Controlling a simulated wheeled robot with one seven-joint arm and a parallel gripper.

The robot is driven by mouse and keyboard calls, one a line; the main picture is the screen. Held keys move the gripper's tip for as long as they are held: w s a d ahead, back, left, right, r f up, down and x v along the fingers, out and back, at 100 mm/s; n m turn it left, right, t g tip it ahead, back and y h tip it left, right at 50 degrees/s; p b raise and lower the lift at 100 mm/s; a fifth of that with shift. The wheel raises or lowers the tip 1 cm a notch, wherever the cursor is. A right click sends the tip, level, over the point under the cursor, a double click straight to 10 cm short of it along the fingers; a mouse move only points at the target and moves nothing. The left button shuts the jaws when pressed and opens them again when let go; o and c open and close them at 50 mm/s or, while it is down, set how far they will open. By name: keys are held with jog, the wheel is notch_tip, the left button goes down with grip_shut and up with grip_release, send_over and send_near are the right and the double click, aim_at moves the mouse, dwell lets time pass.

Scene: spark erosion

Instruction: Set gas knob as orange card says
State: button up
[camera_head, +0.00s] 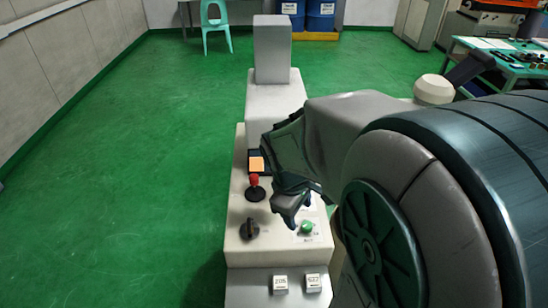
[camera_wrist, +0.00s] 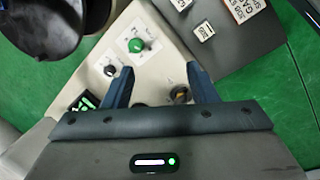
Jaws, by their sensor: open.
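The orange card (camera_head: 256,163) stands on the pale machine console, left of my gripper in the head view; its writing is too small to read. A green knob (camera_head: 307,227) is at the console's right and shows in the wrist view (camera_wrist: 136,45). A black knob (camera_head: 249,229) is at the left, and a dark knob with a yellowish mark (camera_wrist: 181,95) is beside the right finger. Another small black knob (camera_wrist: 110,70) is by the left finger. I cannot tell which is the gas knob. My gripper (camera_head: 291,210) is open and empty above the console (camera_wrist: 158,68).
A red-ball lever (camera_head: 254,185) stands between the card and the black knob. Two white labelled blocks (camera_head: 280,284) (camera_head: 313,282) sit on the grey front ledge. Green floor (camera_head: 120,180) is clear at left.

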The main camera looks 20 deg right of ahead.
aim_at(307, 224)
jog(key=w+d+f+n+y+p, duration=0.15)
jog(key=w+d+n+p, duration=0.25)
jog(key=n, duration=0.4)
jog(key=w+d+f+n+y+p, duration=0.1)
jog(key=w+d+f+n+p, duration=0.15)
jog(key=n, duration=0.45)
jog(key=shift+g, duration=0.4)
jog(key=f+b, duration=0.1)
jog(key=f, duration=0.3)
jog(key=f+b, duration=0.1)
jog(key=f, duration=0.4)
jog(key=f+b, duration=0.1)
jog(key=f, duration=0.3)
jog(key=shift+w+d+f, duration=0.2)
jog(key=shift+w+d, duration=0.15)
jog(key=shift+w, duration=0.05)
jog(key=c, duration=1)
